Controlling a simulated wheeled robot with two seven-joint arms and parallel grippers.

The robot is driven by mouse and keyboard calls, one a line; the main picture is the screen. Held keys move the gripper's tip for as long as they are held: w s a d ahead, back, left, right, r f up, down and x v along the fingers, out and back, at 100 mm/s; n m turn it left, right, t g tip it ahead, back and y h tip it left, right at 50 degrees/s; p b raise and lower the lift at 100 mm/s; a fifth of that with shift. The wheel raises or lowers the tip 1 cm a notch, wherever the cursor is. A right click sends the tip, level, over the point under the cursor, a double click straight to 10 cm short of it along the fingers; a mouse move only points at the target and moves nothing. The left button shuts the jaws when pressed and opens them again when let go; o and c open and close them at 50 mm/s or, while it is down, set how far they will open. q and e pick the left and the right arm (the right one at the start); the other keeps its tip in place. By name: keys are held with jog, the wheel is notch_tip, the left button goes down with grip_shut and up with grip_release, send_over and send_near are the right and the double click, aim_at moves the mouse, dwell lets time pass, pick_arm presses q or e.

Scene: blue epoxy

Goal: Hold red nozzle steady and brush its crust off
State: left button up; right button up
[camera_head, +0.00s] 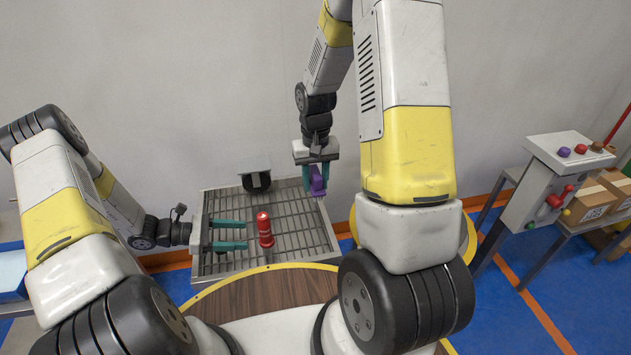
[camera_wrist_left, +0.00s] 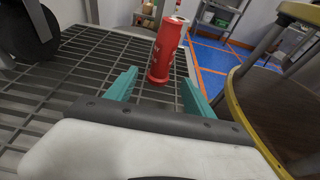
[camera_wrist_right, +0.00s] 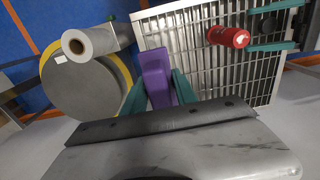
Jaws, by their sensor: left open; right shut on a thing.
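The red nozzle (camera_head: 265,230) stands upright on the grey slatted grate (camera_head: 290,218). It also shows in the left wrist view (camera_wrist_left: 165,50), just beyond the fingertips, and in the right wrist view (camera_wrist_right: 229,37). My left gripper (camera_head: 243,235) is open, its teal fingers level and pointing at the nozzle, with no contact that I can see. My right gripper (camera_head: 318,176) is shut on a purple object (camera_wrist_right: 156,76), likely the brush, and holds it above the grate's back right part. The brush's bristles and the nozzle's crust cannot be made out.
A dark caster wheel under a grey plate (camera_head: 255,175) stands at the grate's back edge. A round wooden table with a yellow rim (camera_head: 262,290) lies in front. A control box (camera_head: 555,175) and cardboard boxes (camera_head: 592,200) stand at the right. The grate around the nozzle is mostly clear.

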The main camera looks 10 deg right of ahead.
aim_at(262, 236)
pick_arm(q)
jog(key=x, duration=0.7)
jog(key=shift+d+f, duration=0.1)
jog(key=shift+d, duration=0.05)
grip_shut()
dwell(1.0)
